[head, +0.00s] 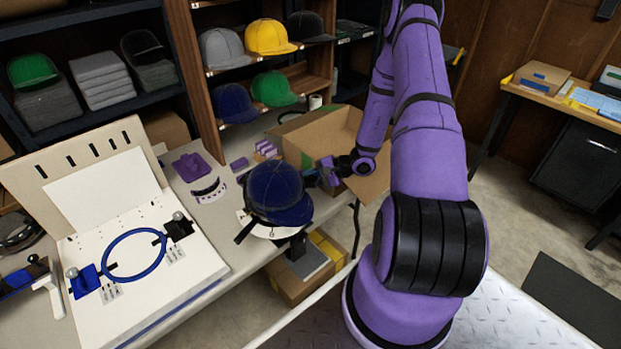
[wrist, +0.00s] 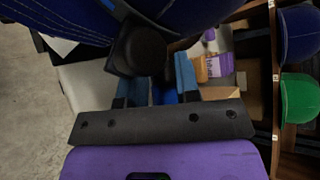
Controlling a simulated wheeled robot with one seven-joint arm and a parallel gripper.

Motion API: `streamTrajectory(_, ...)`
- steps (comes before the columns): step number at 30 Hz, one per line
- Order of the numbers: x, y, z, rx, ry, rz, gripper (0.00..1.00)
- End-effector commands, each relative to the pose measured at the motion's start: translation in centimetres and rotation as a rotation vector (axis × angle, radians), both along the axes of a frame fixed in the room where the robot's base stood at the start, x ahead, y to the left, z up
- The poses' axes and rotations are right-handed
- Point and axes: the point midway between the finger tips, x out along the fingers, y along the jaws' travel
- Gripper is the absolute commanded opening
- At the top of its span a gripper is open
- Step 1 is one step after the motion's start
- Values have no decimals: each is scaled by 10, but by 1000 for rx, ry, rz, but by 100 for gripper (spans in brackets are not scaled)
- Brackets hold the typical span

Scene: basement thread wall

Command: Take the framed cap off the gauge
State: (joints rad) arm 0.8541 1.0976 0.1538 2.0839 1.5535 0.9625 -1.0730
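A navy cap (head: 278,192) sits on the gauge at the table's front edge, with a pale ring or brim part (head: 268,231) beneath it. The gauge's dark stand (head: 296,247) shows below; the rest is hidden. My gripper (head: 322,172) is just right of the cap, close to its side. In the wrist view, my gripper (wrist: 164,75) has its two blue-padded fingers apart. A black round knob (wrist: 138,50) covers the left fingertip; I cannot tell whether they touch. The cap (wrist: 60,20) fills the top left there.
An open cardboard box (head: 325,135) stands behind my gripper. A white board with a blue hoop (head: 134,254) lies at left. Shelves hold several caps, including a yellow one (head: 270,37) and a green one (head: 273,89). Purple parts (head: 192,167) lie behind the cap.

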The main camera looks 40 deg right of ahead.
Motion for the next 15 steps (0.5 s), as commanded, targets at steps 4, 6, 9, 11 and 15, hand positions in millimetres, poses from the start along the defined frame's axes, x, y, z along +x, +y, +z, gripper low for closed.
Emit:
streamTrajectory(4, 1, -1, 2, 0, -5, 0, 0)
streamTrajectory(6, 1, -1, 5, -1, -5, -1, 0)
streamTrajectory(9, 0, -1, 11, 0, -4, 0, 0)
streamTrajectory(11, -1, -1, 15, 0, -4, 0, 0)
streamTrajectory(15, -3, -1, 24, -1, -5, 0, 0)
